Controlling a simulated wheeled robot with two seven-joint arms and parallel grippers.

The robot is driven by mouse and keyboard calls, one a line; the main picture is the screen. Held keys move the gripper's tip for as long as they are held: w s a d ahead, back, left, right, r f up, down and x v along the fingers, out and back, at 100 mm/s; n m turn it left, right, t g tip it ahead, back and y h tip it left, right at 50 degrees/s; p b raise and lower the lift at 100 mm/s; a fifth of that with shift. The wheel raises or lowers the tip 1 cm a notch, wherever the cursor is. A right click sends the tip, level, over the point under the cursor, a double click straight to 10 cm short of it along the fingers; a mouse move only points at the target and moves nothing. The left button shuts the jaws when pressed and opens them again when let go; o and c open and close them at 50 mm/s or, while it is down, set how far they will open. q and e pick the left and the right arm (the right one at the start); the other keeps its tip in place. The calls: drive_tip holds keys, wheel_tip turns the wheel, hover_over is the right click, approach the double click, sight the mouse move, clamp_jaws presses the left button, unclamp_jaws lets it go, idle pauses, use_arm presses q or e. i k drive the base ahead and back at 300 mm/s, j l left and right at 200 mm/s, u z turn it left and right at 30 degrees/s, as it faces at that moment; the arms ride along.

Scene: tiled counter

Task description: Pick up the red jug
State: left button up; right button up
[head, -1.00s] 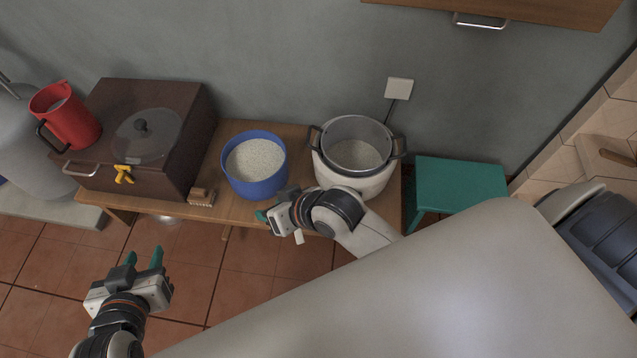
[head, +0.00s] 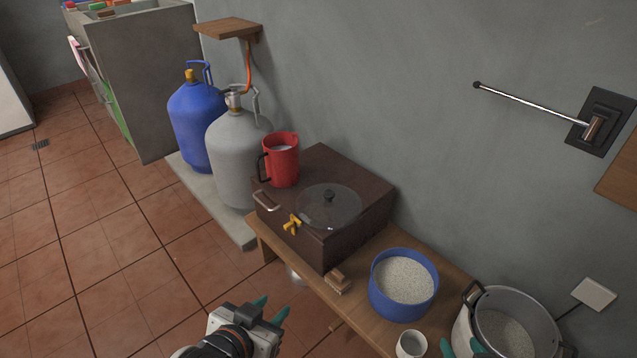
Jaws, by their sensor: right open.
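The red jug (head: 285,165) stands upright on the left end of a dark brown box (head: 345,225). Its black handle is on its left side and something pale shows inside it. My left gripper (head: 270,309) is at the bottom centre of the head view, nearer to me than the box and below the jug in the picture. Its teal fingers are apart with nothing between them. My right gripper (head: 463,348) shows only by its teal fingertips at the bottom edge, near the steel pot. They are apart, and the rest of it is out of view.
A glass lid (head: 328,205) lies on the box just right of the jug. Grey (head: 232,165) and blue (head: 195,125) gas cylinders stand left of it. A blue bowl of grain (head: 403,285), a brush (head: 338,281), a white cup (head: 411,345) and a steel pot (head: 510,325) are along the bench.

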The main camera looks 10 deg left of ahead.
sight(281, 153)
drive_tip(key=i+l+z, duration=0.1)
drive_tip(key=z, duration=1.05)
drive_tip(key=u, duration=1.9)
